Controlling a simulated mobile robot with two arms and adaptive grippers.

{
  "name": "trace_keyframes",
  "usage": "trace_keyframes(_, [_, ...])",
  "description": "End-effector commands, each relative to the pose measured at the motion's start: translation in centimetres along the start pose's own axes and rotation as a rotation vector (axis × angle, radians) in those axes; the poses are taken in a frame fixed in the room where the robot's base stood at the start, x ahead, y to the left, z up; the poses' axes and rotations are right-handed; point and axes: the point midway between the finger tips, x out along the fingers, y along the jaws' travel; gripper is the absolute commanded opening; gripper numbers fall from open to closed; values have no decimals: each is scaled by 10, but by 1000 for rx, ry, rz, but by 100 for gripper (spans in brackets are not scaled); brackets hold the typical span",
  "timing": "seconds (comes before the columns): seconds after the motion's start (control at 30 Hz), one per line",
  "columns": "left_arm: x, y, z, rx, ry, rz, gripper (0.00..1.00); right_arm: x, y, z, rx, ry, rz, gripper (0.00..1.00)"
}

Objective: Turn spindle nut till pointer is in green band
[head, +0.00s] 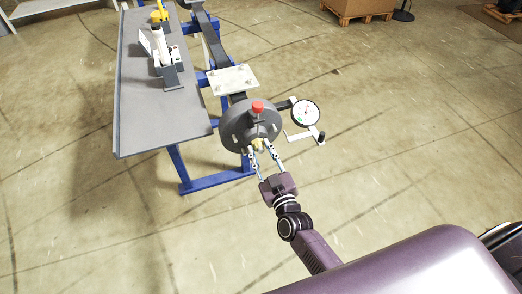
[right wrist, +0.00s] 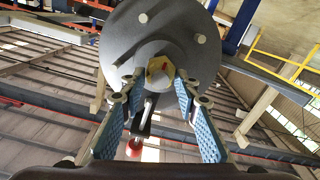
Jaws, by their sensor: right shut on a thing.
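The spindle nut is a small brass-coloured piece (head: 258,142) at the front centre of a dark grey round disc (head: 232,126). In the right wrist view the nut (right wrist: 160,72) sits in the disc's hub, between my fingertips. My right gripper (head: 262,150) reaches up from below and is shut on the nut; its blue-padded fingers show in the right wrist view (right wrist: 158,92). A round white dial (head: 305,114) stands right of the disc. Its pointer and band are too small to read. My left gripper is not in view.
A red knob (head: 257,107) sits on top of the disc. A grey bench (head: 136,110) on blue legs stands to the left with a white and black device (head: 163,52) on it. A handle (head: 320,137) sticks out below the dial.

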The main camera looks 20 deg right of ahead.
Motion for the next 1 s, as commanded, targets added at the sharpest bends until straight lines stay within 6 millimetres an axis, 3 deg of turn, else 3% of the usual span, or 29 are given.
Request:
trace_keyframes(0.37, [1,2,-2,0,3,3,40,0,0,0,130,-1,-1,5])
trace_keyframes(1.0, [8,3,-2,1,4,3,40,0,3,3,716,-1,-1,5])
